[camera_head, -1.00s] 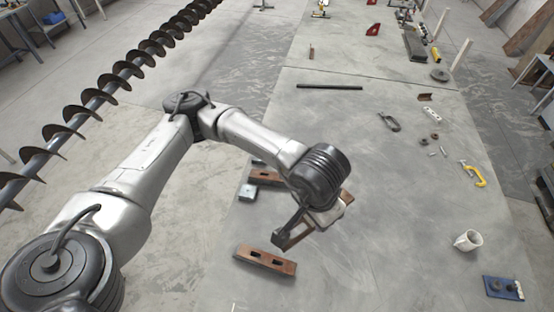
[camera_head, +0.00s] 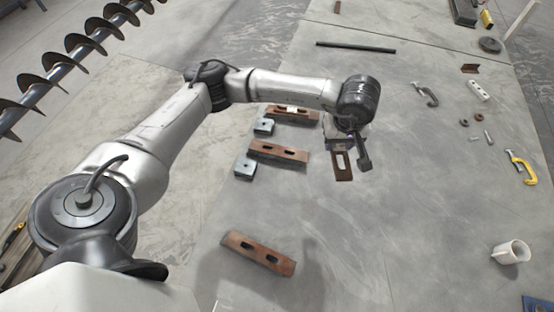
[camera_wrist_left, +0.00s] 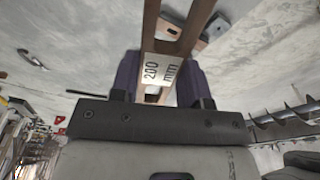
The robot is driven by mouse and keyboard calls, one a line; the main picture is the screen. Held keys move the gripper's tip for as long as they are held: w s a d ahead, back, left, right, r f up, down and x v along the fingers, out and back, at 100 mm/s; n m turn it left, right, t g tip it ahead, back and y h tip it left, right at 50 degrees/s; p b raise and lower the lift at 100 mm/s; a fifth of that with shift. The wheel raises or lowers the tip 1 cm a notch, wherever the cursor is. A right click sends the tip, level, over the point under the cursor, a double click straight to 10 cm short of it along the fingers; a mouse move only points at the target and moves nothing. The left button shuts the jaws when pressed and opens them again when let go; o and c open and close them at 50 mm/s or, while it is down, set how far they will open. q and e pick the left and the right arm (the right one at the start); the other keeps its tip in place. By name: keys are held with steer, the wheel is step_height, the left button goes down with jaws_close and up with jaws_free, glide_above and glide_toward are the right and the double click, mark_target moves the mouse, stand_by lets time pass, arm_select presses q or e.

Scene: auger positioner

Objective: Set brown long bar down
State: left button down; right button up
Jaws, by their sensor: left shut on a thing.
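My left gripper (camera_head: 340,146) is shut on a brown long bar (camera_head: 342,170) with a slot, over the grey table. In the left wrist view, the gripper's dark purple fingers (camera_wrist_left: 159,80) sit on both sides of the bar, which bears a white "200 mm" label (camera_wrist_left: 161,70). The bar points away from the wrist there. I cannot tell whether it touches the table. The right gripper is not in view.
Brown slotted bars lie left of the gripper, one in the middle (camera_head: 278,152), one farther back (camera_head: 291,113) and one in front (camera_head: 258,252). Small grey blocks (camera_head: 244,167) lie beside them. A white mug (camera_head: 511,252) stands at right. The table centre is clear.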

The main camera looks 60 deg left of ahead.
arm_select(q)
steer(key=w+a+f+n+b, duration=0.2)
steer(key=a+f+n+b, duration=0.25)
steer(key=f, duration=0.25)
steer(key=w+a+f+n+b, duration=0.1)
steer(key=a+f+n+b, duration=0.2)
steer(key=f+b, duration=0.35)
arm_select(e)
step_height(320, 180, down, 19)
steer(key=b, duration=0.5)
steer(key=shift+b, duration=0.4)
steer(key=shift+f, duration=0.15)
arm_select(q)
steer(key=n+g+b, duration=0.2)
steer(key=n, duration=0.5)
glide_above(283, 151)
step_height(283, 151, down, 20)
steer(key=shift+w+d+r, duration=0.1)
steer(key=shift+w+d, duration=0.05)
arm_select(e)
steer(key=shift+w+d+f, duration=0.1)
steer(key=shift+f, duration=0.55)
arm_select(q)
steer(key=shift+f, duration=2.1)
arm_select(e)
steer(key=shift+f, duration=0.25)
